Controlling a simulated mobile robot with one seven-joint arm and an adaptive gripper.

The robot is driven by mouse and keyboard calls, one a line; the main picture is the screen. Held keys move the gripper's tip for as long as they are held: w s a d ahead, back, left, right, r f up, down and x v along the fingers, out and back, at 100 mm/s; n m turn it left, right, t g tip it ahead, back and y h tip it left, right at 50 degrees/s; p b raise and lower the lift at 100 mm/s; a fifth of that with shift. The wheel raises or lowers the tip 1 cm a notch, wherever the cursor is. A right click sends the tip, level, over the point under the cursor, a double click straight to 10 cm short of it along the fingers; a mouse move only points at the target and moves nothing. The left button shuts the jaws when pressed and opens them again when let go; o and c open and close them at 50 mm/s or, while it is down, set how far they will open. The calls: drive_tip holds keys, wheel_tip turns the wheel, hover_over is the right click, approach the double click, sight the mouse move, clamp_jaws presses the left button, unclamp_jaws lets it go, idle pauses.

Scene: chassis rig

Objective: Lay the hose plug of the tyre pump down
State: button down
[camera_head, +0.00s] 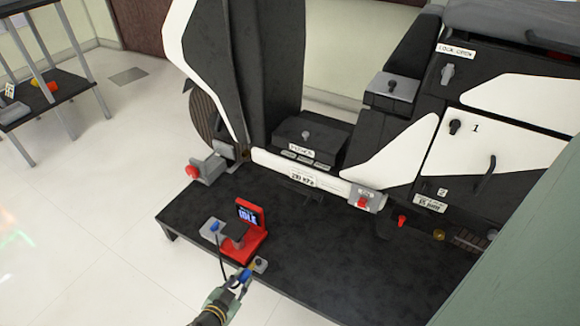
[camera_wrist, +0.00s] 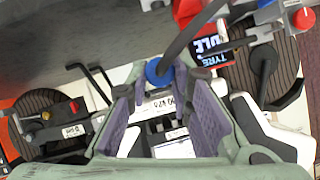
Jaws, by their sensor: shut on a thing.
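The tyre pump (camera_head: 252,240) is a red unit with a small screen reading IDLE, standing on the black platform. A dark hose (camera_head: 221,262) runs from the pump's grey block (camera_head: 213,229) down to my gripper (camera_head: 241,279). My gripper is shut on the blue hose plug (camera_head: 245,274), at the platform's front edge. In the wrist view the blue plug (camera_wrist: 158,72) shows at the fingertips, with the hose (camera_wrist: 190,35) rising from it. The purple finger pads stand either side below it. The exact contact with the plug is hard to see.
A small grey block (camera_head: 261,265) sits just beyond the plug near the platform edge. The black platform (camera_head: 320,255) is bare to the right of the pump. The chassis rig with white panels (camera_head: 300,168) rises behind. A red-knobbed clamp (camera_head: 207,168) is at the left.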

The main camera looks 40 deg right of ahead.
drive_tip(key=s+d+f+m+g+h+b, duration=0.1)
drive_tip(key=s+d+f+m+g, duration=0.1)
drive_tip(key=s+f+m+g, duration=0.45)
drive_tip(key=n+t, duration=0.2)
hover_over(286, 277)
drive_tip(key=shift+s+f+b, duration=0.1)
drive_tip(key=shift+f+b, duration=0.25)
drive_tip(key=shift+f, duration=0.45)
wheel_tip(286, 277, down, 3)
drive_tip(key=shift+d+f+n+b, duration=0.15)
drive_tip(key=shift+n+b, duration=0.1)
drive_tip(key=shift+b, duration=0.15)
drive_tip(key=shift+f, duration=0.1)
drive_tip(key=shift+f, duration=0.1)
drive_tip(key=shift+f+b, duration=0.45)
drive_tip(key=shift+f, duration=0.1)
drive_tip(key=c, duration=1.4)
unclamp_jaws()
drive_tip(key=shift+f, duration=0.1)
drive_tip(key=shift+c, duration=0.2)
drive_tip(key=shift+a, duration=0.2)
